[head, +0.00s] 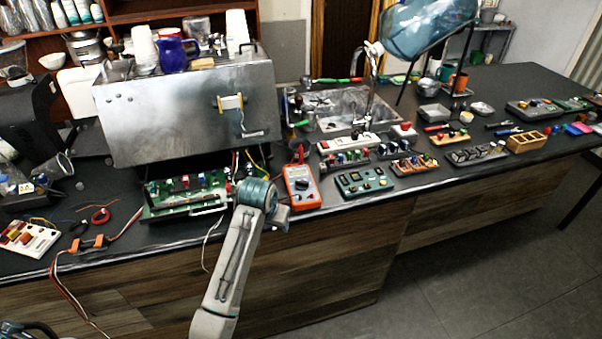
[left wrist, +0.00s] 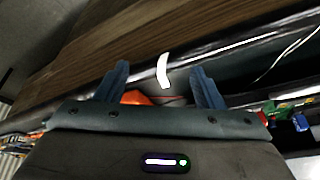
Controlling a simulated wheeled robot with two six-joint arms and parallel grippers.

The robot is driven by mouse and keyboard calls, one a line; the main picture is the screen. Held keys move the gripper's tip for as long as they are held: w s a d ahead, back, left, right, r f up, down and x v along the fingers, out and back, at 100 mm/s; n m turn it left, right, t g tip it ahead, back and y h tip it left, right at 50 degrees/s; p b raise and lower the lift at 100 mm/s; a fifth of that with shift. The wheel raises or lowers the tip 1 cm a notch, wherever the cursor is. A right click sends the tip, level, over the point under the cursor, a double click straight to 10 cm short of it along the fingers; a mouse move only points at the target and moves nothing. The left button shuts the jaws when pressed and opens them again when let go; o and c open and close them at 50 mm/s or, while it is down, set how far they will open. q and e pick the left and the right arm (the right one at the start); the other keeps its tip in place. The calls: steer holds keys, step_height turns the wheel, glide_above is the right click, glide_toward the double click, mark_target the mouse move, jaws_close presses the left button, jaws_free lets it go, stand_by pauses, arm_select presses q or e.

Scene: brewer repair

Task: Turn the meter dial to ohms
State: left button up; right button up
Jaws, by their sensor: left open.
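The orange multimeter (head: 303,196) lies on the dark counter just right of the open circuit board, with its screen at the top and a round dial below it. The dial's pointer is too small to read. My left arm comes up from the bottom in the head view, and its wrist (head: 258,194) is just left of the meter; its fingers are not clear there. In the left wrist view my left gripper (left wrist: 158,76) is open, fingers apart. An orange patch (left wrist: 137,97), apparently the meter, shows partly between and beyond them. My right gripper is not in view.
A green circuit board (head: 185,195) lies under the steel brewer (head: 190,105). A dark green module (head: 363,181) sits close right of the meter. Red and black leads run near the meter's top. The counter's front edge is close below the meter.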

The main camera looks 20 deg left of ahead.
arm_select(q)
steer(key=w+d+r, duration=0.2)
steer(key=w+r, duration=0.3)
steer(key=w, duration=0.3)
glide_toward(302, 182)
steer(key=p+x, duration=0.1)
steer(key=x, duration=0.2)
steer(key=p+x, duration=0.2)
steer(key=x, duration=0.1)
steer(key=shift+w+a+f, duration=0.1)
steer(key=shift+w+f, duration=0.1)
steer(key=shift+w, duration=0.3)
steer(key=shift+x, duration=0.85)
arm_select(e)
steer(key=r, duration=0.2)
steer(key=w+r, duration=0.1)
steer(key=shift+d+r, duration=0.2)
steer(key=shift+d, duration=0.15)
arm_select(q)
steer(key=c, duration=1)
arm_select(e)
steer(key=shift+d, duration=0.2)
